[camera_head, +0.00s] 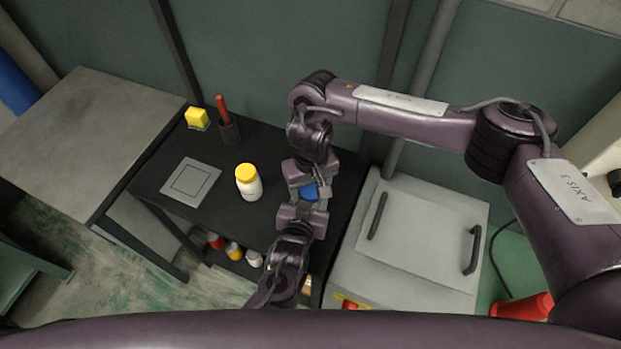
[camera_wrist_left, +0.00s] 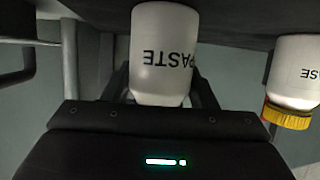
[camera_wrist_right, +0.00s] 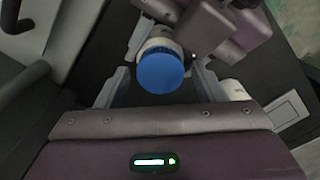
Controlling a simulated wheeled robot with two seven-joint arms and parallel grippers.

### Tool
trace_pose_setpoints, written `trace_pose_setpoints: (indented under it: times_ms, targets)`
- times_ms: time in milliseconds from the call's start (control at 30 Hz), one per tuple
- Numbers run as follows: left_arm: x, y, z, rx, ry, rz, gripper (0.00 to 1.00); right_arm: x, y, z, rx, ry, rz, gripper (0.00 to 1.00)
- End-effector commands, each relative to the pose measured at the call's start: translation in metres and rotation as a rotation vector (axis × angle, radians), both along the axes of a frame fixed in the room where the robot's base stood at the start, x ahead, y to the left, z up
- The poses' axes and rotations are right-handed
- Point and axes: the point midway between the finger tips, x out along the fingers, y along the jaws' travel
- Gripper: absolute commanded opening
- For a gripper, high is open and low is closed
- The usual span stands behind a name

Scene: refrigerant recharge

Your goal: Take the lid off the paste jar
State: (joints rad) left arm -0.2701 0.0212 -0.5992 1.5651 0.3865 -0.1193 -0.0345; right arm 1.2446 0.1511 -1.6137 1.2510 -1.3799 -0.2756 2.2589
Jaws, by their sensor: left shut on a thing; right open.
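The paste jar is white with a blue lid (camera_wrist_right: 160,70); the lid also shows between the two grippers in the head view (camera_head: 309,191). The left wrist view shows the jar's body (camera_wrist_left: 163,50) with the word PASTE. My left gripper (camera_head: 304,208) is shut on this body. My right gripper (camera_wrist_right: 158,84) is open, with one finger on each side of the blue lid. I cannot tell whether those fingers touch it. The grippers hide much of the jar in the head view, and I cannot tell whether it rests on the black table (camera_head: 262,140).
A white jar with a yellow lid (camera_head: 248,182) stands left of the grippers. Further left are a grey square plate (camera_head: 190,183), a yellow block (camera_head: 197,118) and a red-handled tool (camera_head: 223,109) in a dark holder. A grey cabinet (camera_head: 420,235) with black handles stands to the right.

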Motion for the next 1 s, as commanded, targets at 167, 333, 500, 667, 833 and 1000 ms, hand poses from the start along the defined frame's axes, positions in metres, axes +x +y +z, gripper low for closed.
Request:
trace_pose_setpoints:
  times_ms: [167, 333, 500, 667, 833, 1000]
  targets:
    - [-0.0003, 0.0004, -0.0009, 0.001, 0.002, 0.001, 0.0, 0.0, 0.0002, -0.0014, 0.0, -0.001, 0.001, 0.63]
    - [-0.0003, 0.0004, -0.0009, 0.0, 0.002, 0.0, 0.0, 0.0001, 0.0001, -0.0012, 0.0, -0.001, 0.001, 0.51]
    - [-0.0003, 0.0004, -0.0008, 0.0, 0.002, 0.0, 0.0, 0.0002, 0.0001, -0.0011, 0.0, -0.001, 0.0, 0.28]
    - [-0.0003, 0.0004, -0.0008, 0.001, 0.002, 0.001, 0.0, 0.0002, 0.0, -0.001, 0.0, -0.001, 0.002, 0.17]
    - [-0.0003, 0.0004, -0.0008, 0.001, 0.002, 0.001, 0.0, 0.0004, -0.0002, -0.0008, 0.0, -0.001, 0.153, 0.17]
    - [-0.0002, 0.0004, -0.0007, 0.001, 0.002, 0.001, 0.0, 0.0007, -0.0003, -0.0007, 0.0, -0.001, 0.292, 0.17]
